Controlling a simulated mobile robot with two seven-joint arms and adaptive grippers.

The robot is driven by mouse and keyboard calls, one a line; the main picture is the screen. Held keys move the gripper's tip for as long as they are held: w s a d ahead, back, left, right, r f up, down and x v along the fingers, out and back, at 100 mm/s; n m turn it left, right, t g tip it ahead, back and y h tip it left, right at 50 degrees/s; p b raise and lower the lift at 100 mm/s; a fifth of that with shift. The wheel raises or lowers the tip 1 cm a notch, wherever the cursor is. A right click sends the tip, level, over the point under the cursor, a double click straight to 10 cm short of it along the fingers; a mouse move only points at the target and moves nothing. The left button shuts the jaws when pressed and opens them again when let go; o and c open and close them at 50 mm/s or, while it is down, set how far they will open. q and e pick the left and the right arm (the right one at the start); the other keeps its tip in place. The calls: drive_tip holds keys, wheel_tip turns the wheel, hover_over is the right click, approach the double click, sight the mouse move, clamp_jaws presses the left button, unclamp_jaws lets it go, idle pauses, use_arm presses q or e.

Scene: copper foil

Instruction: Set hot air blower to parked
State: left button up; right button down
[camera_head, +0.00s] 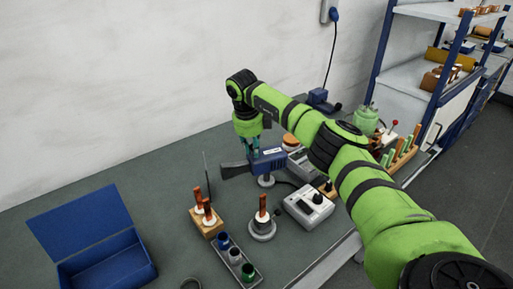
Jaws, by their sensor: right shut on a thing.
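The hot air blower (269,162) has a blue body and a dark flared nozzle pointing left. It lies roughly level toward the back of the bench. A small round pale base (266,181) shows under it; I cannot tell whether the blower rests on it. My right gripper (254,150) comes down from above, with its teal fingers shut on the blower's body near the nozzle end. The fingertips are partly hidden. My left gripper is not in view.
In front stand a grey control box (304,207), a round holder (262,229) with an orange-handled tool, a wooden tool block (207,224) and a tray of coloured cups (235,256). An open blue case (108,262) lies left. The bench's back left is clear.

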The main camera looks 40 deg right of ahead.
sight(247, 162)
drive_tip(key=shift+w+m, duration=0.3)
drive_tip(key=shift+m, duration=0.2)
drive_tip(key=c, duration=1.1)
unclamp_jaws()
drive_tip(key=shift+w, duration=0.1)
wheel_tip(247, 162, up, 12)
drive_tip(key=a, duration=0.2)
drive_tip(key=shift+s+f, duration=0.15)
drive_tip(key=shift+s, duration=0.05)
drive_tip(key=shift+a, duration=0.1)
